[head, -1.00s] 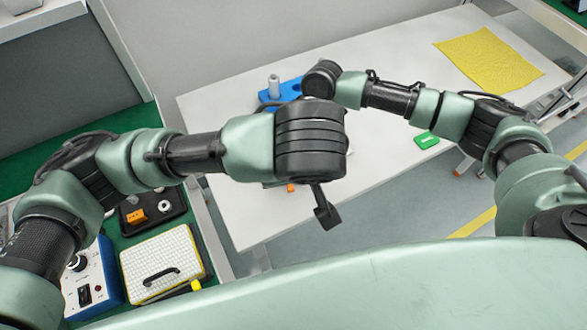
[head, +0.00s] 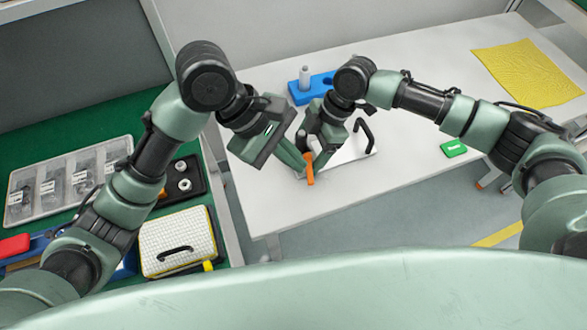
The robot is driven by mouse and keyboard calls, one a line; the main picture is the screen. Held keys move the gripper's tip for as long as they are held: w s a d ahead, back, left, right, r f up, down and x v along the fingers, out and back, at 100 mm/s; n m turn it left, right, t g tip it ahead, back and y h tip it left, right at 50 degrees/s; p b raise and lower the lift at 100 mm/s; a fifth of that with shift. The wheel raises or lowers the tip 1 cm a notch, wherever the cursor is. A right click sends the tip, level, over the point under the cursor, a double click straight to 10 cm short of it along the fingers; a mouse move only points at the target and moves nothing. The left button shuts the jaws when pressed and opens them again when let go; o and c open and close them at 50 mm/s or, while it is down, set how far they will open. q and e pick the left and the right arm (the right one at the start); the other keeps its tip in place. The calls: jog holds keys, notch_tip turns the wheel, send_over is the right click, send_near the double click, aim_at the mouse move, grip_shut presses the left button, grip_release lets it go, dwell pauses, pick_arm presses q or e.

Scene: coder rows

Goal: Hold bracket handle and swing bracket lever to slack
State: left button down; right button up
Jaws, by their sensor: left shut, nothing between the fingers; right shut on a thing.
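The bracket has a pale plate (head: 350,154) lying on the white table. An orange lever (head: 309,170) stands at its left side, and a black bent bar (head: 367,134) rises at its right side. My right gripper (head: 318,145) reaches down over the bracket and is shut on its handle; the fingertips and the gripped part are mostly hidden. My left gripper (head: 300,164) is shut and empty, its fingers slanting down beside the orange lever. I cannot tell whether they touch it.
A blue block with a grey cylinder (head: 305,78) stands behind the grippers. A green box (head: 453,148) and yellow cloth (head: 528,72) lie to the right. The white table (head: 420,90) is otherwise mostly clear. A green bench at left holds a parts tray (head: 60,188) and white-topped case (head: 165,242).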

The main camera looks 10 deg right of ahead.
aim_at(309, 170)
pick_arm(q)
jog(key=w+a+f+n+h, duration=0.2)
jog(key=a+n, duration=0.2)
jog(key=a, duration=0.1)
jog(key=w+a+f+n+h, duration=0.2)
jog(key=a+n, duration=0.2)
jog(key=a, duration=0.2)
jog(key=shift+n+t, duration=0.3)
jog(key=x, duration=1)
jog(key=shift+s+d+r, duration=0.1)
jog(key=shift+d, duration=1.8)
